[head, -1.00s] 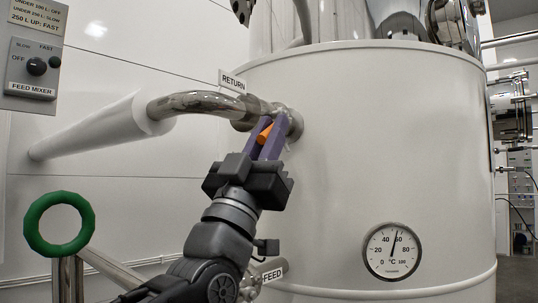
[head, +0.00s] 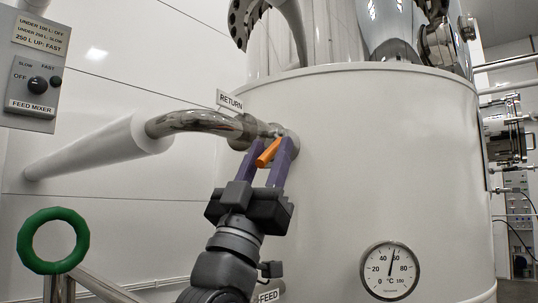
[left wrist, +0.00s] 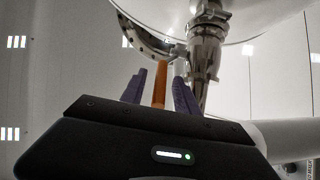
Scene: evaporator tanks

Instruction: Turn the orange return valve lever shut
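The orange return valve lever (head: 268,153) sits on the pipe joint by the tank wall, under the RETURN sign (head: 230,100). In the head view it slants down and to the left from the valve. My left gripper (head: 271,143) is open, with one purple finger on each side of the lever. In the left wrist view the lever (left wrist: 160,85) stands upright between the two spread fingers (left wrist: 159,77), with a visible gap on both sides. My right gripper is not in view.
The bent metal return pipe (head: 195,121) runs left into a white sleeve (head: 95,150), just above my left gripper. The white tank (head: 380,150) curves away at right, with a dial thermometer (head: 390,271). A green handwheel (head: 53,241) is at lower left.

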